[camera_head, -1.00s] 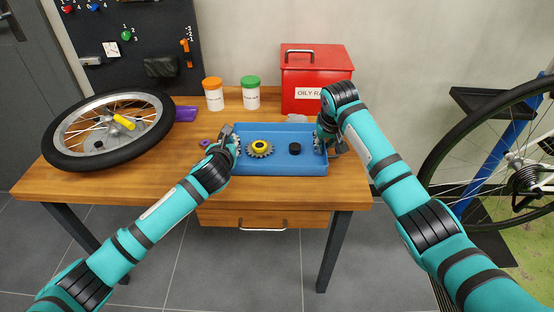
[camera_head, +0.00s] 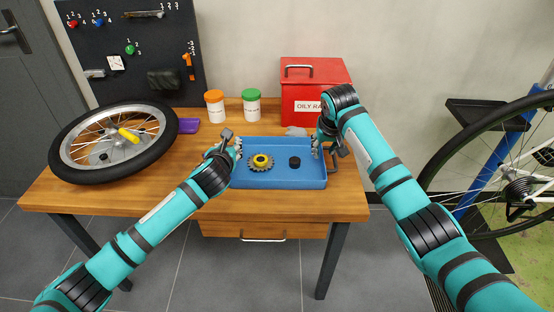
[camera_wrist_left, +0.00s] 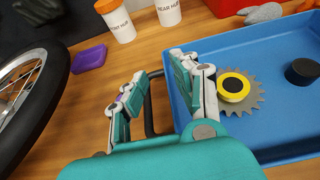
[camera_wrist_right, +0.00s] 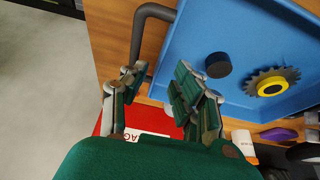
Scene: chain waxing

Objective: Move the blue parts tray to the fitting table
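The blue parts tray (camera_head: 279,181) rests on the wooden table, holding a grey sprocket with a yellow centre (camera_head: 261,161) and a black round part (camera_head: 294,162). My left gripper (camera_head: 236,147) is at the tray's left end. In the left wrist view its fingers (camera_wrist_left: 158,98) are apart, with the dark left handle (camera_wrist_left: 149,120) between or just beyond them. My right gripper (camera_head: 318,146) is at the right end. In the right wrist view its fingers (camera_wrist_right: 152,92) are also apart near the dark right handle (camera_wrist_right: 139,30). I cannot tell whether either touches a handle.
A spoked wheel (camera_head: 67,150) and purple block (camera_head: 188,125) lie left on the table (camera_head: 190,205). Two white tubs (camera_head: 215,106) (camera_head: 252,108), a grey rag (camera_head: 296,131) and a red box (camera_head: 316,75) stand behind the tray. A large wheel (camera_head: 440,190) is at right.

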